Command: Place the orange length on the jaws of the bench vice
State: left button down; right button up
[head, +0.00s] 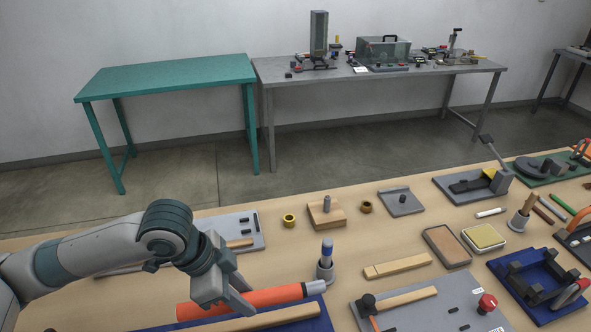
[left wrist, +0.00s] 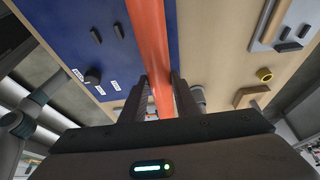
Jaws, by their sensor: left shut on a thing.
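The orange length (head: 275,295) is a thick orange cable with a dark band and a blue-grey right end. My left gripper (head: 228,296) is shut on it, left of its middle, with the fingers pointing down. In the left wrist view the orange length (left wrist: 150,40) runs between the two fingers (left wrist: 160,95). It lies over a blue board (left wrist: 75,35); I cannot tell whether it touches the board. I cannot surely tell which thing is the bench vice; a blue fixture with dark grey blocks (head: 538,270) at the right looks most like it. My right gripper is not in view.
A grey cup with a blue-topped tool (head: 326,262) stands close to the cable's right end. A grey board with a red button (head: 470,300), a wooden bar (head: 398,265) and two pads lie between the cable and the blue fixture. Bare wood shows around them.

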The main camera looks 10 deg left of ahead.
pick_arm(q)
jog(key=shift+w, duration=0.15)
jog(key=shift+w+r+n+t, duration=0.15)
jog(key=shift+w+n+t, duration=0.15)
jog(key=shift+w+n, duration=0.25)
jog(key=w+a+r+n+t+y+b, duration=0.1)
jog(key=w+r+n+y, duration=0.3)
jog(key=w+n, duration=0.7)
jog(key=shift+a+r+n+t+b, duration=0.45)
jog(key=shift+r+n+t, duration=0.15)
jog(key=shift+r, duration=0.25)
